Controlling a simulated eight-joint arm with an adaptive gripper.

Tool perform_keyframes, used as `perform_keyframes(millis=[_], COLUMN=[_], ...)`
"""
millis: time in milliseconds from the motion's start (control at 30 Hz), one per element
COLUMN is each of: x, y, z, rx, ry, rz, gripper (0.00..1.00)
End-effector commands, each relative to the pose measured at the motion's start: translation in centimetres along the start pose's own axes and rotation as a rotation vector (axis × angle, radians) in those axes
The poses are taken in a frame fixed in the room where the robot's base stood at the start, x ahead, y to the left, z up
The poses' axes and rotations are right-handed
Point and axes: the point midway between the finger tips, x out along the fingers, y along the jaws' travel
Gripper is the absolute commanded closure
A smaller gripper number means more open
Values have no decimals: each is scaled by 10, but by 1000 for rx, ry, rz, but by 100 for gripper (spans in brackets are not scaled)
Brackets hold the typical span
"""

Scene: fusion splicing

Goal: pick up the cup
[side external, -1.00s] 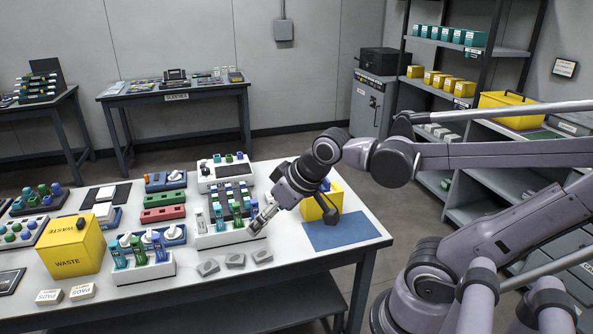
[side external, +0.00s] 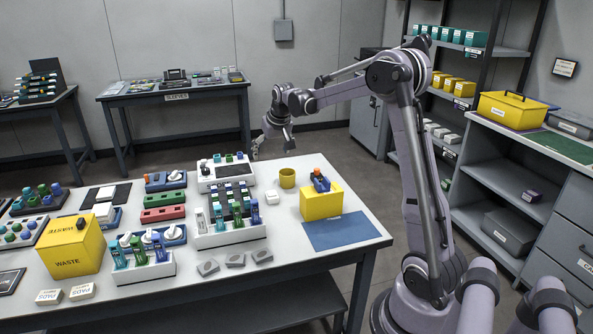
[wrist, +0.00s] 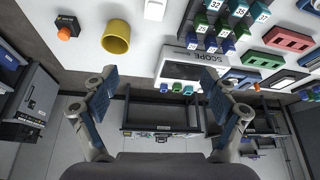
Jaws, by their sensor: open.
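The cup (side external: 287,178) is a yellow cylinder standing on the white table, behind a yellow box. In the wrist view the cup (wrist: 117,37) shows at the upper left, seen partly into its round mouth. My gripper (wrist: 158,82) is open and empty, its two blue-padded fingers wide apart. In the side view my gripper (side external: 270,145) hangs past the table's far edge, behind and to the left of the cup and apart from it.
A small white block (side external: 251,194) lies left of the cup. The scope unit (side external: 221,172) and vial racks stand further left. A blue mat (side external: 345,232) lies at the right.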

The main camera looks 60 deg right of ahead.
Motion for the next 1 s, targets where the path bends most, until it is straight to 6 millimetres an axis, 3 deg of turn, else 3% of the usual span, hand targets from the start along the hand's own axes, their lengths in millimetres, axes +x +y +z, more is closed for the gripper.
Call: perform_keyframes(millis=[33, 200, 400, 833, 1000], x=[17, 63, 93, 144, 154], y=[18, 65, 99, 107, 108], z=[-9, -24, -28, -26, -26], rx=[29, 105, 156, 164, 164], ry=[-8, -32, -49, -51, -51], rz=[14, 50, 73, 77, 76], gripper=[14, 14, 14, 14, 14])
